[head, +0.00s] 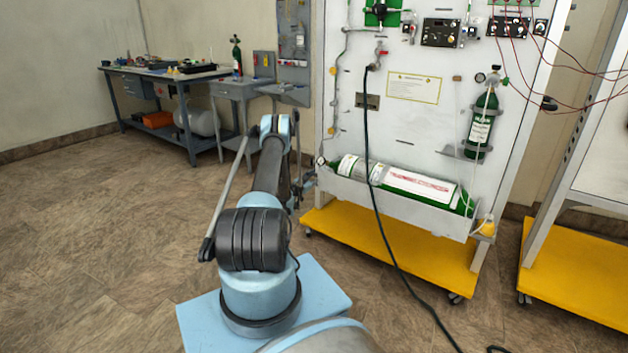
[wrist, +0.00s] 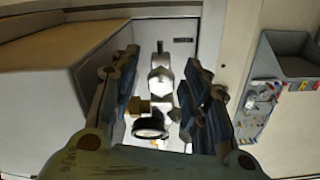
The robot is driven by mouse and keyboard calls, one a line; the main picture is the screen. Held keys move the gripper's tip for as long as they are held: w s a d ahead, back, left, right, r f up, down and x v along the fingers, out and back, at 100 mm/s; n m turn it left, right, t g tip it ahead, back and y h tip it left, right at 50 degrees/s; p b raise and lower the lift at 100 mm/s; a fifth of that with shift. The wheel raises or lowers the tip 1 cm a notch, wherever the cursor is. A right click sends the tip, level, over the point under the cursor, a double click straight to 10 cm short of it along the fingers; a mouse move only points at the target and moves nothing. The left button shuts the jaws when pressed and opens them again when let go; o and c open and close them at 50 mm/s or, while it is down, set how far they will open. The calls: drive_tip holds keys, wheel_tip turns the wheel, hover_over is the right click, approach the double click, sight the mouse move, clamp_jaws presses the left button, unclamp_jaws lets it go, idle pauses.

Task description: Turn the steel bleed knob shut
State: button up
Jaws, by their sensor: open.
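In the wrist view a steel valve fitting (wrist: 160,80) shows between my open fingers, with a brass part (wrist: 139,107) on its left and a round black-rimmed gauge (wrist: 150,126) below. I cannot clearly tell which bright steel part is the bleed knob. My gripper (wrist: 160,100) is open, one dark finger on each side of the fitting; whether either finger touches it is unclear. In the head view my gripper (head: 305,184) is at the left end of the white panel's lower trough, mostly hidden by my arm. A small gauge (head: 320,161) shows just above it.
A large green and white cylinder (head: 410,186) lies in the trough right of my gripper. A black hose (head: 378,215) hangs down to the floor. A yellow base (head: 400,250) juts out below the panel. A workbench (head: 170,90) stands at the back left; the left floor is clear.

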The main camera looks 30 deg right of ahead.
clamp_jaws()
drive_tip(key=shift+w+a, duration=0.1)
drive_tip(key=shift+a, duration=0.4)
drive_tip(key=shift+d, duration=0.45)
drive_tip(key=shift+d+m, duration=0.15)
drive_tip(key=shift+m, duration=0.45)
drive_tip(key=m, duration=0.6)
drive_tip(key=shift+s, duration=0.25)
drive_tip(key=m, duration=0.5)
drive_tip(key=shift+s+d+m, duration=0.1)
drive_tip(key=shift+m, duration=0.2)
drive_tip(key=m, duration=0.3)
drive_tip(key=shift+m, duration=0.3)
drive_tip(key=m, duration=0.3)
drive_tip(key=shift+s+m, duration=0.1)
drive_tip(key=shift+m, duration=0.2)
drive_tip(key=m, duration=0.7)
drive_tip(key=shift+f, duration=0.15)
drive_tip(key=shift+w, duration=0.2)
